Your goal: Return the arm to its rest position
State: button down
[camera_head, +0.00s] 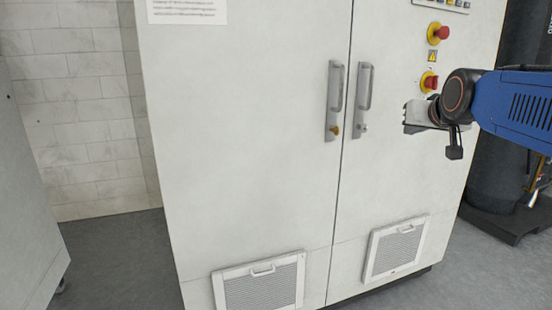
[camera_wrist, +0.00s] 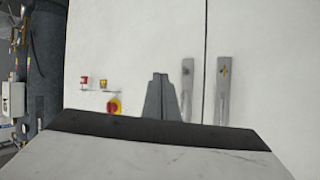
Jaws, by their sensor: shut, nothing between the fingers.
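My gripper (camera_head: 410,117) is at the right of the head view, at the end of my blue arm, in front of the right door of a white cabinet (camera_head: 240,120). In the wrist view the grey fingers of my gripper (camera_wrist: 160,98) are together, with nothing between them. The fingers point toward the cabinet front, between a red-and-yellow knob (camera_wrist: 114,107) and the door handles (camera_wrist: 188,90). I cannot tell how far the fingertips are from the door.
The cabinet has two door handles (camera_head: 335,100), a red rotary switch (camera_head: 429,81), an emergency stop (camera_head: 439,33) and vent grilles (camera_head: 262,288) low down. A dark cylinder (camera_head: 495,165) stands at the right. Grey floor (camera_head: 115,255) is clear at the left.

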jog(key=s+a+f+n+g, duration=0.1)
jog(key=s+a+f+g, duration=0.2)
jog(key=s+f, duration=1.2)
jog(key=s+a+f+n+g+y, duration=0.1)
jog(key=s+a+f+g, duration=0.2)
jog(key=s+f, duration=1.1)
notch_tip(320, 180, down, 2)
jog(key=shift+s+f+g, duration=0.2)
jog(key=shift+s+g, duration=0.15)
jog(key=shift+g, duration=0.65)
